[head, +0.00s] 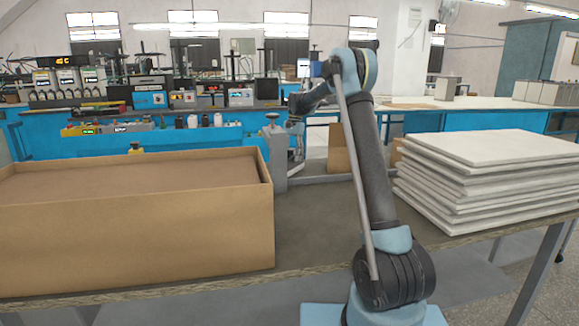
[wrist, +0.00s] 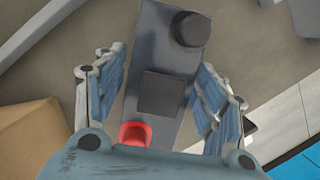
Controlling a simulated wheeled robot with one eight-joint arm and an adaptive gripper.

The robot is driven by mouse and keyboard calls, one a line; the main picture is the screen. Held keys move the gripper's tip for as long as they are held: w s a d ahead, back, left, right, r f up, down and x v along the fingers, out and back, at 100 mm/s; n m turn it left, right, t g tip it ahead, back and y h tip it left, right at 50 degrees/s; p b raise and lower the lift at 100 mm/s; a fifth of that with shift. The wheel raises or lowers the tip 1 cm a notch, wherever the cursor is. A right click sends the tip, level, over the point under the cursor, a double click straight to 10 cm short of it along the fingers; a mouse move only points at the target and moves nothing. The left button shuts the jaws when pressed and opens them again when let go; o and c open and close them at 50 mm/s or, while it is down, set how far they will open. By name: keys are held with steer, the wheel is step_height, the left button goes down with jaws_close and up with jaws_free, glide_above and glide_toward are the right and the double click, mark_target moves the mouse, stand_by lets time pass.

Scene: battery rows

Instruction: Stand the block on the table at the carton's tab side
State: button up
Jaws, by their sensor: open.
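The grey block (head: 274,160) stands upright on the table (head: 315,225), just past the right end of the cardboard carton (head: 150,240). A round knob shows on its top. In the wrist view the block (wrist: 158,60) lies between my fingers, with a black knob, a dark square and a red cap on its face. My gripper (head: 297,150) is beside the block's right side in the head view. In the wrist view my gripper (wrist: 160,85) is open, with gaps between its fingers and the block. The carton's tab cannot be made out.
A stack of white boards (head: 490,180) stands on the table at the right. A tan corner, seemingly the carton (wrist: 25,130), shows at the left of the wrist view. Blue benches with equipment stand behind.

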mark_target(289, 160)
steer(key=shift+x, duration=1.6)
steer(key=shift+w, duration=0.1)
jaws_close()
steer(key=shift+r, duration=0.1)
